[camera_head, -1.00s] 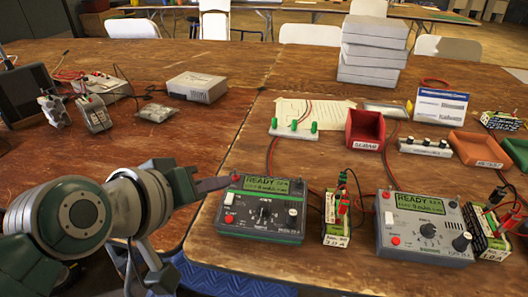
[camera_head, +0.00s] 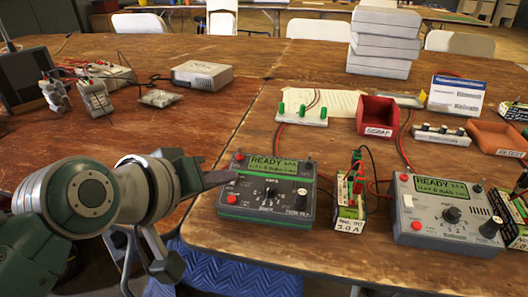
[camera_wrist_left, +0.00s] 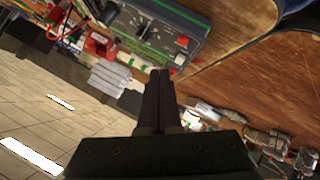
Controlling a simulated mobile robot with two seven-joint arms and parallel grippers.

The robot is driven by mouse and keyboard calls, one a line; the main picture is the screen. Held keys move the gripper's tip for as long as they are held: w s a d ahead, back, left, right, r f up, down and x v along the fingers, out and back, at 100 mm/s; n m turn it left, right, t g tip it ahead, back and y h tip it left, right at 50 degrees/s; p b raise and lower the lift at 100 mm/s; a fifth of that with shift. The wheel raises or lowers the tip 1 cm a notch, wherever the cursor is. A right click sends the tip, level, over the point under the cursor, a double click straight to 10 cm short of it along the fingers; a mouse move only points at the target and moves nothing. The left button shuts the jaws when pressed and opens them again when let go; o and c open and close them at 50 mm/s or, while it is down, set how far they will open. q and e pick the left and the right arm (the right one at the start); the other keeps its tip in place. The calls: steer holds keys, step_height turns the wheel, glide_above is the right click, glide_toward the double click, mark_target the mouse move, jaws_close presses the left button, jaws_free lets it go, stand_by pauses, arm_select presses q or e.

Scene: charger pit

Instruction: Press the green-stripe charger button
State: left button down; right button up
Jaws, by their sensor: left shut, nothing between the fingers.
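The green-stripe charger (camera_head: 270,208) is a dark grey box with a green band, standing near the table's front edge. Its lit screen (camera_head: 273,167) reads READY. A red button (camera_head: 231,199) and a white one (camera_head: 231,189) sit at its left front. My left gripper (camera_head: 234,177) is shut and empty, its fingertips at the charger's left edge, above these buttons in the picture. Whether they touch the charger is unclear. In the left wrist view the shut fingers (camera_wrist_left: 160,73) point toward the charger (camera_wrist_left: 150,25) and a red button (camera_wrist_left: 183,41). My right gripper is out of view.
A second, lighter grey charger (camera_head: 446,228) stands to the right, with a green-labelled battery (camera_head: 348,222) and clip leads between the two. A red bin (camera_head: 378,115) and a terminal strip (camera_head: 300,118) lie behind.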

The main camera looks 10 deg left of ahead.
mark_target(240, 193)
arm_select(q)
steer(key=f+b, duration=0.1)
steer(key=f, duration=0.2)
steer(key=shift+w+b, duration=0.3)
steer(key=shift+b, duration=0.05)
steer(key=shift+f, duration=0.15)
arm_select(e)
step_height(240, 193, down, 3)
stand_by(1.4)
arm_select(q)
steer(key=shift+w+f, duration=0.1)
steer(key=shift+f, duration=0.3)
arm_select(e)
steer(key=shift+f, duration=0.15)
arm_select(q)
steer(key=shift+f+b, duration=0.4)
steer(key=shift+b, duration=0.05)
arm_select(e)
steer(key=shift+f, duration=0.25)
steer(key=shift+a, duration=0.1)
arm_select(q)
steer(key=shift+r+p, duration=0.8)
steer(key=shift+p, duration=0.25)
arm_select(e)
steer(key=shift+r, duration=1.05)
